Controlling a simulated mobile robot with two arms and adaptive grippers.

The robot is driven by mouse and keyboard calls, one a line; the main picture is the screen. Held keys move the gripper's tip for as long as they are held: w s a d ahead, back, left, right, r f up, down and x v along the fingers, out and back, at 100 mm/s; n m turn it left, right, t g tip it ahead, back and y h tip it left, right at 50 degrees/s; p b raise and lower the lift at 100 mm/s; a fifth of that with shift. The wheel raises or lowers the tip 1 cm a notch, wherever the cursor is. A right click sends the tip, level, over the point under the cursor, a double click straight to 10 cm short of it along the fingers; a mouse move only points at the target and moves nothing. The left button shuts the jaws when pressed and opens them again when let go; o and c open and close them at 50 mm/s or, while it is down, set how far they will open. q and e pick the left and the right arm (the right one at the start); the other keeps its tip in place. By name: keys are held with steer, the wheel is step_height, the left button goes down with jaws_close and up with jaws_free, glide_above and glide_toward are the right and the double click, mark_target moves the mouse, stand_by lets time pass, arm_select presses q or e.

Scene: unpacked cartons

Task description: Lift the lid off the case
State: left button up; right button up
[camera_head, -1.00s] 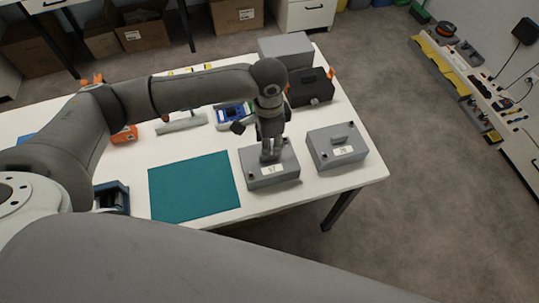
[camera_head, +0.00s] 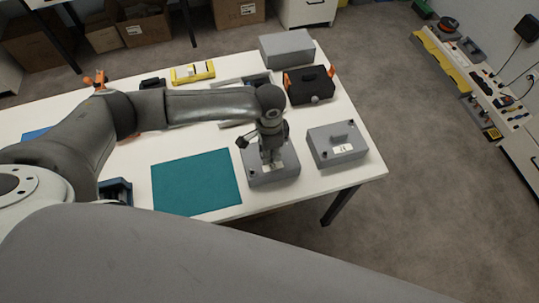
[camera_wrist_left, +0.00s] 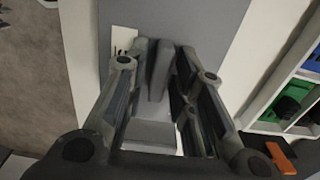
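A grey case (camera_head: 272,178) with a flat grey lid (camera_head: 290,155) stands at the right part of the white table. A white label on it is partly hidden by my gripper. My left gripper (camera_head: 270,160) points down over the lid's middle. In the left wrist view, the lid's upright grey handle (camera_wrist_left: 158,72) sits between the fingers of my left gripper (camera_wrist_left: 164,58), which are close against its sides. The lid seems to rest on the case; no gap shows. My right gripper is not in view.
A second grey case (camera_head: 335,155) with a handle and label stands to the right. A black toolbox (camera_head: 309,88) and a grey box (camera_head: 286,48) stand behind. A teal mat (camera_head: 196,182) lies bare to the left. A yellow level (camera_head: 193,73) lies at the back.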

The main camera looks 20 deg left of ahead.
arm_select(q)
jaws_close()
steer(key=shift+r, duration=0.15)
steer(key=shift+r, duration=0.25)
step_height(320, 180, up, 2)
steer(key=shift+r+b, duration=0.2)
steer(key=shift+b, duration=0.7)
steer(key=s+d+r+b, duration=0.1)
steer(key=s+d+r, duration=0.2)
steer(key=s+r, duration=0.7)
steer(key=s, duration=0.3)
steer(key=shift+s+d+b, duration=0.2)
steer(key=shift+s+b, duration=0.1)
steer(key=shift+b, duration=0.05)
